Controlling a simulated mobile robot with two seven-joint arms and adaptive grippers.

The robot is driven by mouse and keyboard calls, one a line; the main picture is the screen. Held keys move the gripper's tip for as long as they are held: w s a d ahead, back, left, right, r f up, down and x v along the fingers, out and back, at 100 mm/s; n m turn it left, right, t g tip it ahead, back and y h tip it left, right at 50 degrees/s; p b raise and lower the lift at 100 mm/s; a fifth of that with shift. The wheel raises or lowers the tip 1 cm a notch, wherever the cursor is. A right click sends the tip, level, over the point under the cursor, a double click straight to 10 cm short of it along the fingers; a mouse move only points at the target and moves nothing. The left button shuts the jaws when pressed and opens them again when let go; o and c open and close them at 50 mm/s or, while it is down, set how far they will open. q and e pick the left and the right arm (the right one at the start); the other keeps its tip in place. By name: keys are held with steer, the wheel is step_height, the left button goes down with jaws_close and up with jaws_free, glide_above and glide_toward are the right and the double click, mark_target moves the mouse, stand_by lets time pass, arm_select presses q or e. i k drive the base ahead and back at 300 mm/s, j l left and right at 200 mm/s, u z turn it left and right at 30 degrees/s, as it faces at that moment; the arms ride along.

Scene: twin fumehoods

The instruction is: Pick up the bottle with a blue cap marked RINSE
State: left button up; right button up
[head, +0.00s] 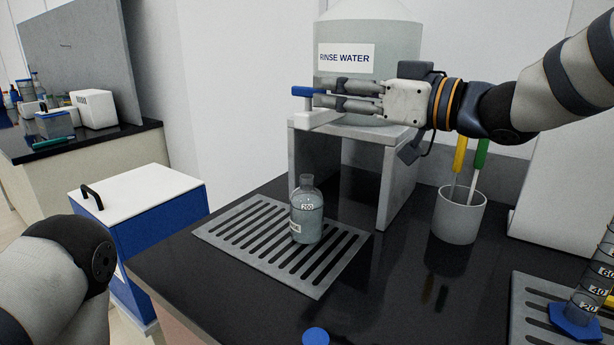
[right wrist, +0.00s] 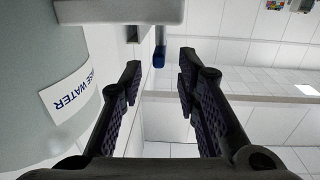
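A small clear bottle (head: 307,222) stands upright on a slotted grey grate (head: 213,234) below the spigot. It carries a "200" mark and a partly visible white label at its lower left. No cap shows on its neck. A blue round cap (head: 316,336) shows at the bottom edge of the head view, cut off; I cannot tell what is under it. My right gripper (head: 318,95) is open at the blue spigot lever (head: 303,91), above the bottle. In the wrist view the lever (right wrist: 159,56) lies beyond and between the fingertips. My left arm shows, but its gripper is out of view.
A large "RINSE WATER" carboy (head: 385,50) sits on a grey stand (head: 400,185) behind the bottle. A cup (head: 458,222) with yellow and green handles stands to the right. A graduated cylinder (head: 593,280) is at the far right. A blue white-topped box (head: 160,240) stands left.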

mark_target(306, 201)
steer(key=k, duration=1.5)
